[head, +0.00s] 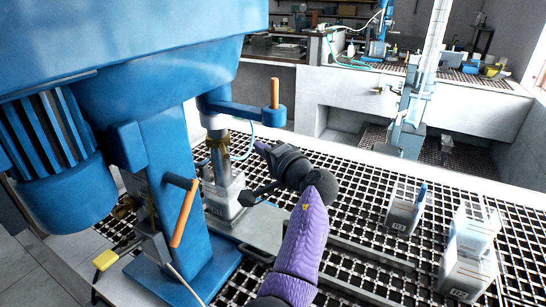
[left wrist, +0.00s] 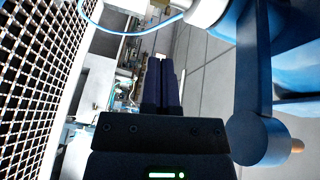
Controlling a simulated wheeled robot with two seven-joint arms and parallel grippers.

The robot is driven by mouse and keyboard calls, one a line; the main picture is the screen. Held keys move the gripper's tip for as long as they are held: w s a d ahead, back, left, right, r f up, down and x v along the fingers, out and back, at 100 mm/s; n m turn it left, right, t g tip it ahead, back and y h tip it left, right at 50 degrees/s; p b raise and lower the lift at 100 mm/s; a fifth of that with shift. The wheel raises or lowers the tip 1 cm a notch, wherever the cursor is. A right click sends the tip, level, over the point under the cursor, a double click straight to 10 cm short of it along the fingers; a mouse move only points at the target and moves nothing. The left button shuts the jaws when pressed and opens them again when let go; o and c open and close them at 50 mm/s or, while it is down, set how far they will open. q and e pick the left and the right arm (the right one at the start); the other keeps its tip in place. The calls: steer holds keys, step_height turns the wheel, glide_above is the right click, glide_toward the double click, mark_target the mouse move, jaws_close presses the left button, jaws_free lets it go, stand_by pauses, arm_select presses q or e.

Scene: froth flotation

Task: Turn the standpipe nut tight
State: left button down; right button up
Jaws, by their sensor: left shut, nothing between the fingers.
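The blue flotation machine (head: 165,170) fills the left of the head view. Its upright standpipe (head: 214,122) comes down under a blue arm with an orange handle (head: 275,93). A brass-coloured part (head: 217,143), which looks like the standpipe nut, sits above a grey block (head: 222,195). My left gripper (head: 262,147) is to the right of this part, apart from it, on the purple arm. In the left wrist view its dark fingers (left wrist: 161,85) are together and hold nothing. The nut cannot be made out there. My right gripper is in neither view.
A second orange lever (head: 183,212) sticks out at the machine's front. Labelled containers (head: 405,208) and (head: 470,250) stand on the black grating (head: 350,190) at right. A thin blue hose (head: 245,140) loops behind the standpipe. The grating between gripper and containers is clear.

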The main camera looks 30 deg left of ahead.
mark_target(224, 151)
arm_select(q)
steer(key=a, duration=0.1)
steer(key=s+a+p, duration=0.1)
steer(key=a, duration=0.1)
steer(key=s+a+f, duration=0.1)
steer(key=shift+s+a+p, duration=0.25)
steer(key=shift+p, duration=0.05)
steer(key=shift+s, duration=0.1)
steer(key=shift+s+a, duration=0.3)
steer(key=shift+s, duration=0.25)
steer(key=shift+f, duration=0.1)
